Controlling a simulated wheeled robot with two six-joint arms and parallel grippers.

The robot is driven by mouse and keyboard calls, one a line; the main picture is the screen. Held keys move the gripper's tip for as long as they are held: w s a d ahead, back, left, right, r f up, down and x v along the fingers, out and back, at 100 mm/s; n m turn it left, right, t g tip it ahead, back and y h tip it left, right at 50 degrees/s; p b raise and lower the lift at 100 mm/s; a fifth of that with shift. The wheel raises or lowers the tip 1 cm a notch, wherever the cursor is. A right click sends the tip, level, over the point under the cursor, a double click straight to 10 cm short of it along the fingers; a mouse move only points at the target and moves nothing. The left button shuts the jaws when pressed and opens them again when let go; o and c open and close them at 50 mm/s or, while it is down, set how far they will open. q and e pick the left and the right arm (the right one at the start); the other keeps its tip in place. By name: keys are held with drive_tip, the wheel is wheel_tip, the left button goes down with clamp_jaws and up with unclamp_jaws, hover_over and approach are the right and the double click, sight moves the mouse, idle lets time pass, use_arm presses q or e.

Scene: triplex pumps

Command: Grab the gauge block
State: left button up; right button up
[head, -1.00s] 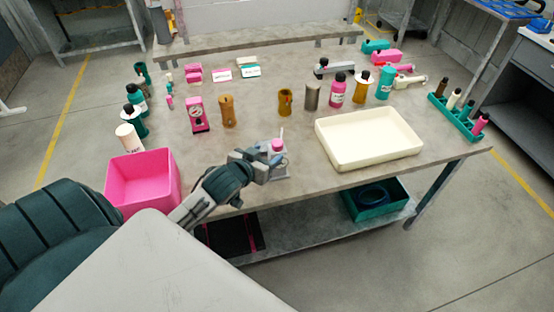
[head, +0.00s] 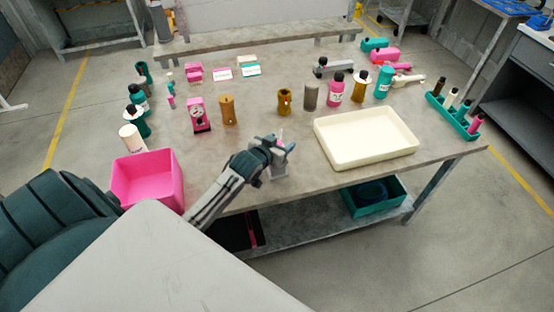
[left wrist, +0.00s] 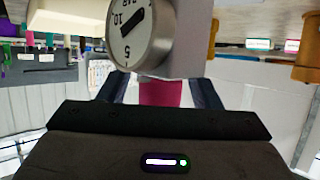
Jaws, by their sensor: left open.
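The gauge block, a pale grey block (head: 280,171) with a pink neck or cap on top, stands near the front edge of the workbench. In the left wrist view its round white dial (left wrist: 134,28) appears upside down, with the pink part (left wrist: 160,92) below it. My left gripper (head: 283,143) is at the top of the block, hiding much of it. Its jaws are open, and in the left wrist view the pink part shows between the two dark fingers (left wrist: 160,96). I cannot tell whether either finger touches it. My right gripper is not in view.
A pink bin (head: 148,181) stands left of my left arm and a cream tray (head: 366,138) right of the block.

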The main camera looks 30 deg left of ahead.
use_arm(q)
drive_tip(key=shift+s, duration=0.1)
drive_tip(key=shift+c, duration=1.1)
clamp_jaws()
drive_tip(key=shift+r, duration=0.1)
